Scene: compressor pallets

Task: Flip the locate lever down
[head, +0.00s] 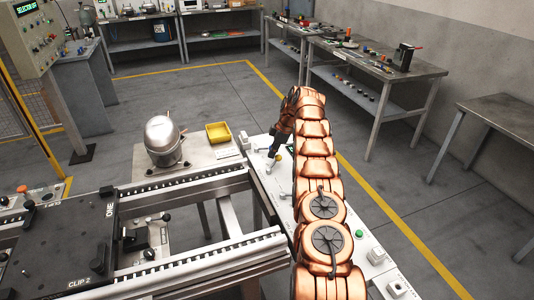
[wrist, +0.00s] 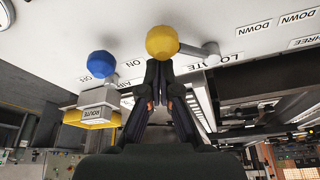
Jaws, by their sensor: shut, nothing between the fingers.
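The locate lever has a yellow ball knob (wrist: 162,41) and a short grey arm running right to a pivot beside the "LOCATE" label in the wrist view. My gripper (wrist: 161,72) is shut and empty, its fingertips right at the knob's lower edge in that view. I cannot tell whether they touch it. In the head view my gripper (head: 271,157) is small and dark above the white panel (head: 262,145), with a bit of yellow showing beside it. My arm hides much of that panel.
A blue ball knob (wrist: 101,64) stands left of the yellow one, near a block marked "ROUTE" (wrist: 98,98). In the head view, a silver compressor (head: 163,140) and a yellow bin (head: 218,133) stand left of the panel. A conveyor rail (head: 190,185) runs in front.

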